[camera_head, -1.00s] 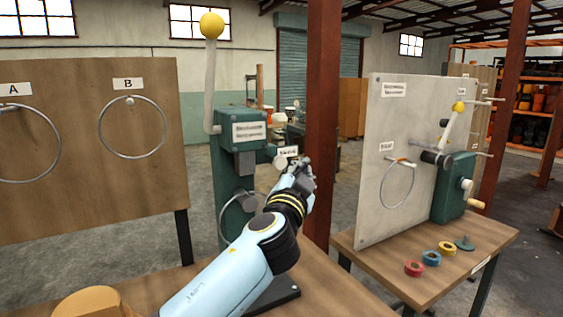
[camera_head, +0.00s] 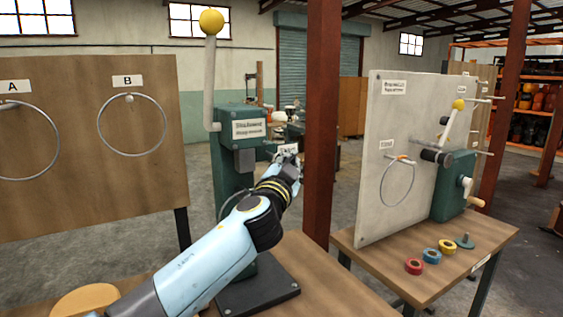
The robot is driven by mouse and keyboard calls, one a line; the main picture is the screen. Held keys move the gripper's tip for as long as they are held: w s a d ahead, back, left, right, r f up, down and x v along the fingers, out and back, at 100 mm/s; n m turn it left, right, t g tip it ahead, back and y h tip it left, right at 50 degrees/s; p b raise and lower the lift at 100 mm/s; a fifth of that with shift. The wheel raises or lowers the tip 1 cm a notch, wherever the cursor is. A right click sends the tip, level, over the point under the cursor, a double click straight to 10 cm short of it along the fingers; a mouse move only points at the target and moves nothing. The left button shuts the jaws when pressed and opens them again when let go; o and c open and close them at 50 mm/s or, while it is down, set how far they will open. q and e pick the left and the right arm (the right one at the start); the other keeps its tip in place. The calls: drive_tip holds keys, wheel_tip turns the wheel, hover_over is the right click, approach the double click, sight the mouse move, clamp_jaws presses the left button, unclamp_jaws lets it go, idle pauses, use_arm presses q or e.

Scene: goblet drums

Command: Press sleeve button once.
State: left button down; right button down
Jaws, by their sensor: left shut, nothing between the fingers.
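A green press machine (camera_head: 230,165) with a grey lever and yellow ball (camera_head: 211,21) stands on the wooden bench. My right gripper is not in view.
A brown board (camera_head: 80,190) with rings A and B stands at left. A red-brown post (camera_head: 321,120) rises close to the right of my gripper. A second table (camera_head: 370,255) at right holds a grey panel (camera_head: 385,120) and coloured rings.

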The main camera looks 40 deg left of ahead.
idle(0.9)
use_arm(q)
drive_tip(key=shift+a, duration=0.15)
drive_tip(key=shift+w+a, duration=0.15)
drive_tip(key=shift+a, duration=0.1)
drive_tip(key=shift+a+b, duration=0.15)
drive_tip(key=shift+b, duration=0.15)
drive_tip(key=shift+w+a+b, duration=0.3)
drive_tip(key=shift+w+a, duration=0.05)
drive_tip(key=shift+a, duration=0.35)
idle(0.9)
drive_tip(key=shift+d, duration=0.15)
drive_tip(key=shift+s+d, duration=0.3)
drive_tip(key=shift+d, duration=0.25)
drive_tip(key=shift+s+d, duration=0.25)
drive_tip(key=shift+d, duration=0.3)
